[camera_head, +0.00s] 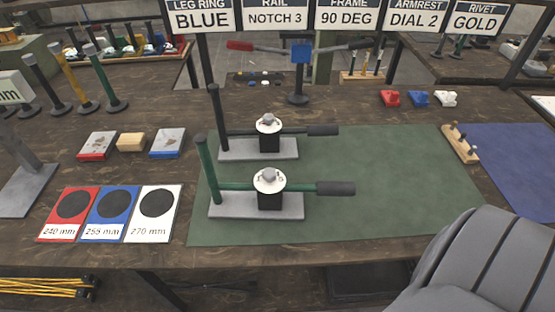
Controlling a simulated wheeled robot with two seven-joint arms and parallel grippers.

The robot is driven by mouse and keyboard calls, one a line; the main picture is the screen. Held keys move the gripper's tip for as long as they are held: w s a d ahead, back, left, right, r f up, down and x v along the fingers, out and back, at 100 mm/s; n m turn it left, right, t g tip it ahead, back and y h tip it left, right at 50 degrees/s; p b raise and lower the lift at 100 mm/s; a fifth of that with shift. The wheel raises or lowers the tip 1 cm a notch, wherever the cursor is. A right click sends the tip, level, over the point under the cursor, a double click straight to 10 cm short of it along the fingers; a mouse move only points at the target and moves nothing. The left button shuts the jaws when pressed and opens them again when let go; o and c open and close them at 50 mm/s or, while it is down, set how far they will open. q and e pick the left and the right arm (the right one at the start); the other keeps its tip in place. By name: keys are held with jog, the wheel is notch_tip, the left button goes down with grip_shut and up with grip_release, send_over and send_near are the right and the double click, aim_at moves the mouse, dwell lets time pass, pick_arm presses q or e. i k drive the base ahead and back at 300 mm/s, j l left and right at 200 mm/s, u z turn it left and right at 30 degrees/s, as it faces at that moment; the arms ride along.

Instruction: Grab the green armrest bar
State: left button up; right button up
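No single part is marked as the armrest bar, and I see more than one green bar. A green upright bar (101,72) with a black disc foot stands at the left, beside a yellow bar (73,77) and a black bar (44,80). On the green mat, the nearer press (257,206) has a green upright and a green horizontal bar (237,187) ending in a black grip (335,188). The farther press (258,149) has a dark upright and bar. Neither of my grippers is in view.
Red, blue and white cards (110,233) with black circles lie front left; small boxes (131,142) sit behind them. The green mat (410,185) is bare right of the presses. A wooden peg block (460,144) stands right. A grey ribbed shape (480,265) covers the lower right corner.

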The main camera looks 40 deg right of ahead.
aim_at(260, 200)
jog(key=i+l+z, duration=0.1)
jog(key=l+z, duration=0.25)
jog(key=i+l+z, duration=0.1)
jog(key=z, duration=0.25)
